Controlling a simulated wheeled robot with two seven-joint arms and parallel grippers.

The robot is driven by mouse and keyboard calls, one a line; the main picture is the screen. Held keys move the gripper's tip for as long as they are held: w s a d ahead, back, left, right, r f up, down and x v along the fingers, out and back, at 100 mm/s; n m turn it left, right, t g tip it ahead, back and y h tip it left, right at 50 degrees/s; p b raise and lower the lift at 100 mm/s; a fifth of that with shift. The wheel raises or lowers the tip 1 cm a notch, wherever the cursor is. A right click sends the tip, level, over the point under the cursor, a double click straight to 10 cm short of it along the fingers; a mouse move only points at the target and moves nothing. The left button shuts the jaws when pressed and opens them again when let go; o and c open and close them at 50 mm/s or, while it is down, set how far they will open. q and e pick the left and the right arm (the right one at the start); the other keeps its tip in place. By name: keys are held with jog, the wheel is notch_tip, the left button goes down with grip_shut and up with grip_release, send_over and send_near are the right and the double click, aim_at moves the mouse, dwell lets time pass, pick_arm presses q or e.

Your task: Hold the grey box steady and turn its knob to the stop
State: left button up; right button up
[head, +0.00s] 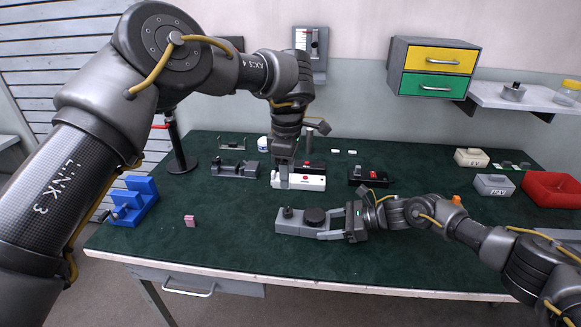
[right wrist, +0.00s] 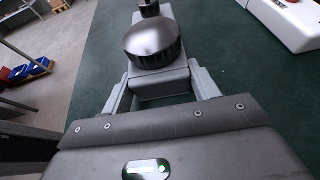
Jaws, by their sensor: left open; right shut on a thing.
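The grey box (head: 290,228) lies on the green table top near the front middle. Its round dark knob (head: 314,216) stands on top, with a smaller dark post (head: 287,212) towards the left end. My right gripper (head: 326,224) is shut on the box's right end, one finger along each side. The right wrist view shows the box (right wrist: 160,88) between the fingers and the ribbed knob (right wrist: 152,45) just beyond them. My left gripper (head: 283,178) is open and points down at the white box (head: 308,183), behind the grey box. Its fingertips are small; contact is unclear.
A black box (head: 368,178) and a grey fixture (head: 235,170) stand farther back. A blue stepped block (head: 134,202) and a pink block (head: 190,221) are at left. Pale boxes (head: 493,185) and a red tray (head: 550,190) are at right. The table's front strip is clear.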

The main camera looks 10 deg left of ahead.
jog(key=o, duration=1.1)
jog(key=shift+o, duration=0.2)
jog(key=v, duration=1.2)
jog(key=shift+f, duration=0.1)
jog(key=shift+d, duration=0.1)
